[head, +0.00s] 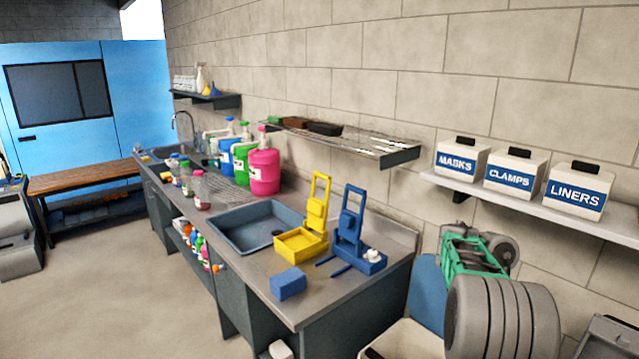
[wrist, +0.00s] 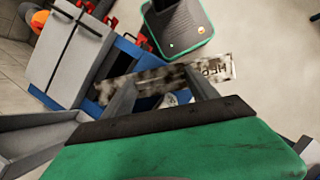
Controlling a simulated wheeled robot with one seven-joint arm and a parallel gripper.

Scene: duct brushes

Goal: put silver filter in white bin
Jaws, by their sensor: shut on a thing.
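In the wrist view, my gripper (wrist: 160,80) is shut on the silver filter (wrist: 215,71), a flat, mottled strip with dark stains and printed letters at its right end. It lies across both fingers, and its far side is hidden. In the head view, my green-framed wrist (head: 470,255) is at the lower right, and I cannot make out the fingers or the filter there. A pale container (head: 412,338), perhaps the white bin, is at the bottom edge in the head view, partly cut off and left of my arm. Its inside is not clear.
A steel counter (head: 255,265) with a sink runs along the wall, holding a blue block (head: 288,283) and yellow and blue stands. A shelf with labelled white boxes (head: 515,172) is above my arm.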

